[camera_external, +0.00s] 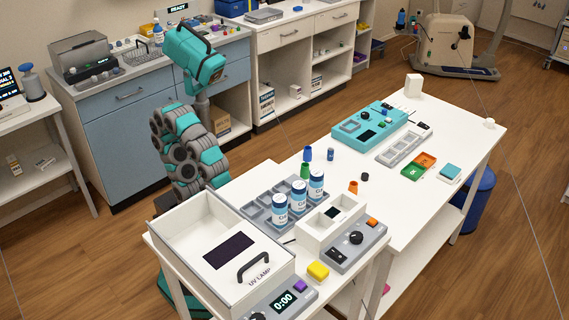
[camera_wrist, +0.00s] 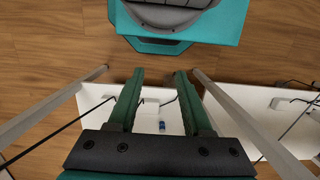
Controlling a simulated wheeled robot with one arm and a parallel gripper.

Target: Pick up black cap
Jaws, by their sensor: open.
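A small black cap (camera_external: 364,176) lies on the right white table (camera_external: 440,205) in the external view, just right of an orange cap (camera_external: 353,187). I cannot make out the black cap in the wrist view. My gripper (camera_wrist: 160,72) shows in the wrist view with its two green fingers apart and nothing held between them. Floor, a white surface and a small blue item (camera_wrist: 162,126) show beyond the fingers. In the external view my arm (camera_external: 185,150) stands folded and raised behind the left table, well away from the black cap. My fingertips cannot be made out there.
Blue cap (camera_external: 308,154) and green cap (camera_external: 305,171) stand left of the black cap. Labelled bottles (camera_external: 298,195) stand in a grey rack. A teal device (camera_external: 369,128), grey tray (camera_external: 404,149) and orange-green tray (camera_external: 419,165) lie nearby. The UV lamp box (camera_external: 190,225) fills the front left.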

